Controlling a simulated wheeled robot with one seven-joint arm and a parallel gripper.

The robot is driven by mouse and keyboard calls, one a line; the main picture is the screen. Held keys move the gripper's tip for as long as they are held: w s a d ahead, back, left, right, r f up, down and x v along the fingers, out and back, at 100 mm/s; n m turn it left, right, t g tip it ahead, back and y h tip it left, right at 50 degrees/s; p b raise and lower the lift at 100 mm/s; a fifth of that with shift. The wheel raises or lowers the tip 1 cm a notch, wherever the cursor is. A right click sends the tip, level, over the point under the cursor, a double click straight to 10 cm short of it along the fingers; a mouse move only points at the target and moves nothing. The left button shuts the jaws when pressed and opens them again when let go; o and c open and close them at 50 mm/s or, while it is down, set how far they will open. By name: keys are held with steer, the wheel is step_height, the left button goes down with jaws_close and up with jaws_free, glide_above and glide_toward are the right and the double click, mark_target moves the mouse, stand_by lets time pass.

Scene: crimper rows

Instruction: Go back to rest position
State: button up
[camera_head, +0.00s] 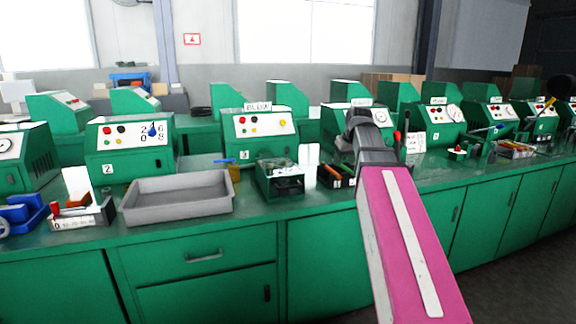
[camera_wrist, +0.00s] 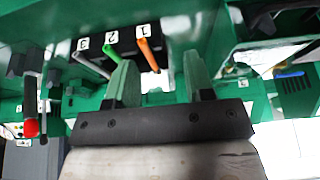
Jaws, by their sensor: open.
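My gripper (camera_wrist: 160,76) is open, with its two grey-green fingers apart at the bottom middle of the wrist view. No object is gripped. Beyond the fingers is a black holder (camera_wrist: 126,40) with slots labelled 1, 2 and 3. An orange-handled tool (camera_wrist: 149,56) stands at slot 1, a green one (camera_wrist: 117,50) at slot 2 and a grey-white one (camera_wrist: 90,66) at slot 3. The orange tool appears between the fingers, but I cannot tell how near. In the head view, my arm reaches over the bench beside the holder (camera_head: 337,181); my fingertips are hidden there.
The green bench (camera_head: 200,258) carries a grey tray (camera_head: 178,196), an open green box (camera_head: 279,178) and green machines (camera_head: 260,137). A red-knobbed lever (camera_wrist: 32,127) is left in the wrist view. Another machine (camera_head: 438,122) stands right of my arm.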

steer(key=s+f+m+g, duration=0.1)
steer(key=s+f, duration=0.5)
steer(key=f, duration=0.7)
steer(key=s+a+f+m+g+h, duration=0.1)
steer(key=s+f, duration=0.4)
steer(key=f, duration=0.9)
steer(key=s+f+m+g, duration=0.1)
steer(key=s+f, duration=0.5)
steer(key=f, duration=0.7)
steer(key=shift+s+a+f+m+g, duration=0.2)
steer(key=shift+s+f+m+g, duration=0.15)
steer(key=shift+g, duration=0.25)
